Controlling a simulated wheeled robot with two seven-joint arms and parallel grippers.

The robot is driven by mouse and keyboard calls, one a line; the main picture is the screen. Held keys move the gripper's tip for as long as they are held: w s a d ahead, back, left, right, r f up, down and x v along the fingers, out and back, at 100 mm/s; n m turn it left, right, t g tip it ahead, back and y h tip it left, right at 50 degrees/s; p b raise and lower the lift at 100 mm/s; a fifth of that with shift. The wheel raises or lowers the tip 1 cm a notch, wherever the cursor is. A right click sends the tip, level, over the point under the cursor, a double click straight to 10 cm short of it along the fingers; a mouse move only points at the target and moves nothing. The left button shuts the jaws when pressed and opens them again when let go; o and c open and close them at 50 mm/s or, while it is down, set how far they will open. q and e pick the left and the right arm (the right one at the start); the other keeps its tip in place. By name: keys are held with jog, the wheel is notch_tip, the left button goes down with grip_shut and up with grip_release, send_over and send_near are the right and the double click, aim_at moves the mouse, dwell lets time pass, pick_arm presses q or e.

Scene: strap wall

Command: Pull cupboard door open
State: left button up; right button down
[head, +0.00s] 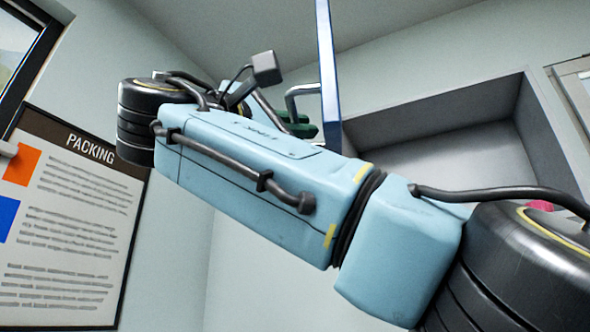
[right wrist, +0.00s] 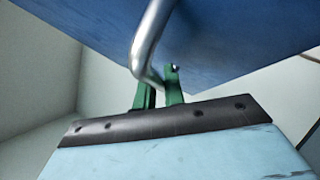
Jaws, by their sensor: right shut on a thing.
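The cupboard door (head: 328,75) is blue and shows nearly edge-on in the head view, standing out from the wall cupboard, so it is open. Its face fills the top of the right wrist view (right wrist: 240,40). A bent metal handle (head: 300,91) sticks out from the door's left side; it also shows in the right wrist view (right wrist: 148,45). My right gripper (head: 303,122) has green fingers and is shut on the handle; the fingers show in the right wrist view (right wrist: 160,88). My right arm hides part of the gripper in the head view. My left gripper is not in view.
The grey cupboard recess (head: 430,115) lies open to the right of the door. A pink thing (head: 540,205) shows partly behind my arm at the right. A framed PACKING poster (head: 70,220) hangs on the left wall, below a window edge.

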jog(key=shift+d+r, duration=0.1)
jog(key=c, duration=1.8)
grip_release()
jog(key=shift+o, duration=0.2)
jog(key=shift+w, duration=0.1)
jog(key=shift+d, duration=0.1)
